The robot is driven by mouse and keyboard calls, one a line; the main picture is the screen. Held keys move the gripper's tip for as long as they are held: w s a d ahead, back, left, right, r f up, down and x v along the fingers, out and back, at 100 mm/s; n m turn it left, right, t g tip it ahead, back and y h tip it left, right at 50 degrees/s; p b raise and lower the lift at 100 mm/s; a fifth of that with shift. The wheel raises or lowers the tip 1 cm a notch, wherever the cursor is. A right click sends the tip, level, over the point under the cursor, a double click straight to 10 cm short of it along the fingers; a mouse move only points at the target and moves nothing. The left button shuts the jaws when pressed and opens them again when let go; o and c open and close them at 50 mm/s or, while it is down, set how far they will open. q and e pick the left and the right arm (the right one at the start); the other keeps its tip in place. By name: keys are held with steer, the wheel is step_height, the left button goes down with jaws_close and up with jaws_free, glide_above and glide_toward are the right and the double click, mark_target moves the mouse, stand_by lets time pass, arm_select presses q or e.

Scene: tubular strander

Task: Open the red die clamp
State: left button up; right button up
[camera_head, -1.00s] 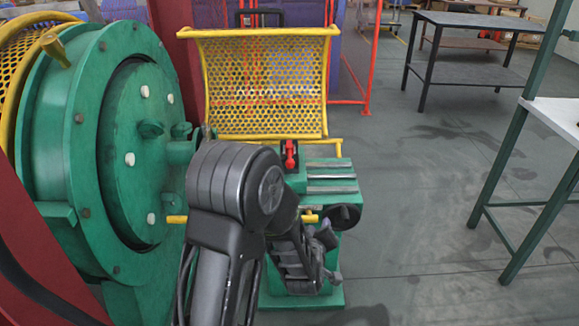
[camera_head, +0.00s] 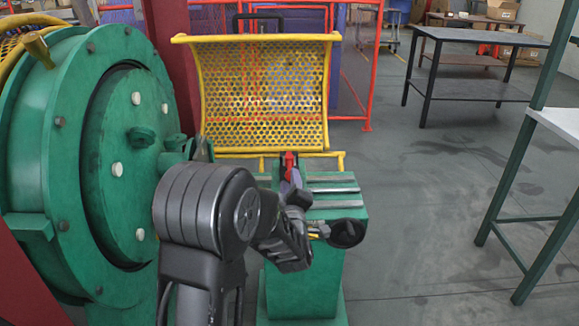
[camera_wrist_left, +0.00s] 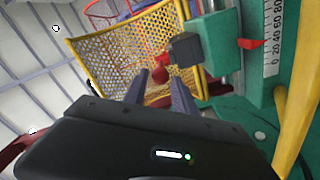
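The red die clamp (camera_head: 289,160) stands on the green machine stand (camera_head: 330,202), in front of the yellow mesh guard. Its red knob (camera_wrist_left: 160,74) shows in the left wrist view, beside a dark block (camera_wrist_left: 185,48). My left gripper (camera_head: 292,182) is just in front of the clamp and partly covers it in the head view. In the left wrist view its two fingers (camera_wrist_left: 160,88) are apart, with the red knob between or just beyond their tips. Contact cannot be told. My right gripper is not in view.
The large green round housing (camera_head: 90,150) stands at the left. The yellow mesh guard (camera_head: 262,95) rises behind the clamp. A black handwheel (camera_head: 347,233) is on the stand's near right. A dark table (camera_head: 480,40) stands at the back right. The floor (camera_head: 430,200) right of the stand is clear.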

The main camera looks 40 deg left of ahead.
mark_target(289, 158)
arm_select(q)
steer(key=x, duration=0.8)
steer(key=shift+w+a+b, duration=0.25)
steer(key=shift+w+b, duration=0.05)
jaws_close()
steer(key=shift+f, duration=0.1)
stand_by(0.9)
